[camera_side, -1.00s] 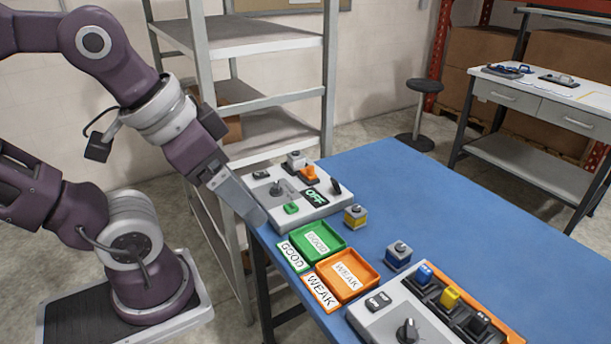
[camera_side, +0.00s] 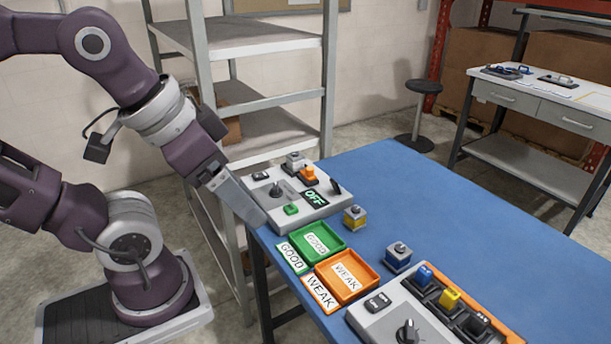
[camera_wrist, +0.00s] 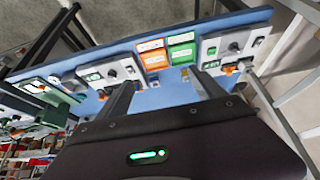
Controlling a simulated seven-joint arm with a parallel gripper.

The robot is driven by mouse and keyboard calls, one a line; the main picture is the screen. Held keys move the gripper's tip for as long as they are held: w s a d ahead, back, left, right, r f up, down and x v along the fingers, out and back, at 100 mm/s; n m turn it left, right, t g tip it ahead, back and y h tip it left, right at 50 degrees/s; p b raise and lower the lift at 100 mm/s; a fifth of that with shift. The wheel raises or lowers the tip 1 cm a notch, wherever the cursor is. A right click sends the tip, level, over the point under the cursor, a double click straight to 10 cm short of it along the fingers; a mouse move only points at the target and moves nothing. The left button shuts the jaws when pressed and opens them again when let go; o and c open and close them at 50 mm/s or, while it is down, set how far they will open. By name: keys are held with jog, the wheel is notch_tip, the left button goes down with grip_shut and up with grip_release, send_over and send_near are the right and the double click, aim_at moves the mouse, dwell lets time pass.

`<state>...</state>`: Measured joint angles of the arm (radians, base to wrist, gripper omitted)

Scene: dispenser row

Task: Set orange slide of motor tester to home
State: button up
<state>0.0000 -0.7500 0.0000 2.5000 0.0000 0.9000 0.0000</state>
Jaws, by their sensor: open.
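The motor tester (camera_side: 262,207) is a grey box at the far left end of the blue table in the side view, with a dark knob, a green button and a display reading OFF. Its orange slide (camera_side: 309,174) sits in a dark track near the back edge. In the wrist view the tester (camera_wrist: 212,48) is at upper right and the orange slide (camera_wrist: 229,70) shows just right of the right finger. My gripper (camera_side: 260,219) is seen side-on beside the tester's front left. In the wrist view its two fingers (camera_wrist: 163,82) are apart with nothing between them.
A green GOOD tray (camera_side: 335,236) and an orange WEAK tray (camera_side: 370,276) stand beside the tester. Two small blocks (camera_side: 355,217) (camera_side: 398,256) and a second grey panel (camera_side: 375,322) with coloured sliders are farther right. The back of the blue table is clear. Metal shelving stands behind.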

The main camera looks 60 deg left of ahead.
dwell(0.4)
jog(key=shift+w, duration=0.1)
jog(key=c, duration=0.3)
jog(key=w+r, duration=0.1)
jog(key=w, duration=0.1)
jog(key=w+a+n, duration=0.1)
jog(key=w, duration=0.1)
jog(key=w+a+r+n+g, duration=0.1)
jog(key=shift+w+r, duration=0.3)
jog(key=shift+w, duration=0.1)
jog(key=c, duration=0.5)
jog(key=n+g, duration=0.4)
jog(key=n, duration=0.7)
send_over(310, 168)
notch_tip(310, 168, down, 14)
jog(key=shift+s+d+r, duration=0.1)
jog(key=shift+s+r, duration=0.05)
notch_tip(310, 168, down, 7)
jog(key=shift+f, duration=0.2)
